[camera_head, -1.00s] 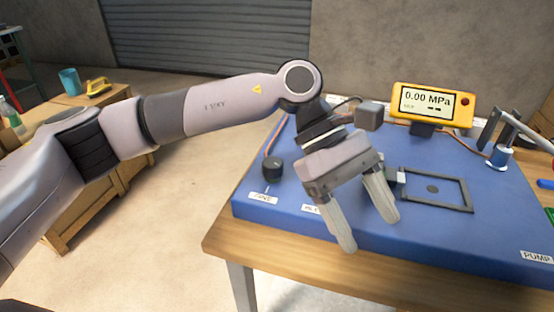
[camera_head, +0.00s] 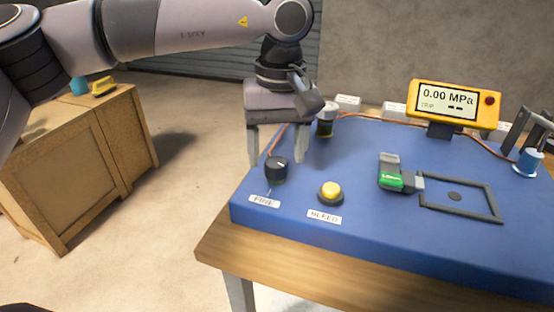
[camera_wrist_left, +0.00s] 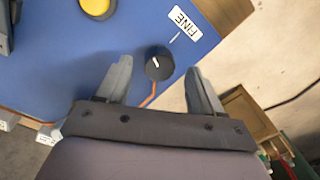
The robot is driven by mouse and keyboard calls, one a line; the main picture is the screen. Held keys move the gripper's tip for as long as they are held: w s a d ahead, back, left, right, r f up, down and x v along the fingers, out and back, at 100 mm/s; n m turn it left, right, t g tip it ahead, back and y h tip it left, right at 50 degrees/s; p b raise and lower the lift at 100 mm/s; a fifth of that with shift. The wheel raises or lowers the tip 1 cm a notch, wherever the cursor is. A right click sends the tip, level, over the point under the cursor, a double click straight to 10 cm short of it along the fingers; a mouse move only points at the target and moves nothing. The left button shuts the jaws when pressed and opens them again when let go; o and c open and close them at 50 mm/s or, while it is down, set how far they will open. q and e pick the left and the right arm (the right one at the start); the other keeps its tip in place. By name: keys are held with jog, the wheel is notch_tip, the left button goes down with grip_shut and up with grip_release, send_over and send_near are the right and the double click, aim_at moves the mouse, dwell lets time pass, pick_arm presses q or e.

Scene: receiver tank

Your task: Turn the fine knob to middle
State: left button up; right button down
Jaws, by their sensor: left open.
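The fine knob (camera_head: 276,169) is a black round dial with a white pointer mark, on the left corner of the blue panel (camera_head: 350,240). Its FINE label (camera_head: 265,201) lies in front of it. My left gripper (camera_head: 277,162) is open above and just behind the knob, fingers pointing down. In the left wrist view the knob (camera_wrist_left: 159,63) shows between the spread fingers (camera_wrist_left: 156,78), apart from both, with its pointer slanted away from the label line. My right gripper is not in view.
A yellow button (camera_head: 330,191) with a BLEED label stands right of the knob. A green-tagged block (camera_head: 391,180), a square frame (camera_head: 460,197) and a yellow 0.00 MPa gauge (camera_head: 452,104) are farther right. A black-and-yellow fitting (camera_head: 326,120) stands behind the knob.

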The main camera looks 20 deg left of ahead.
pick_arm(q)
jog(key=shift+f, duration=1.05)
jog(key=c, duration=1.1)
jog(key=shift+o, duration=0.2)
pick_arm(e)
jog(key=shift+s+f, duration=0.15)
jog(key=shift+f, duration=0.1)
pick_arm(q)
jog(key=shift+n, duration=0.5)
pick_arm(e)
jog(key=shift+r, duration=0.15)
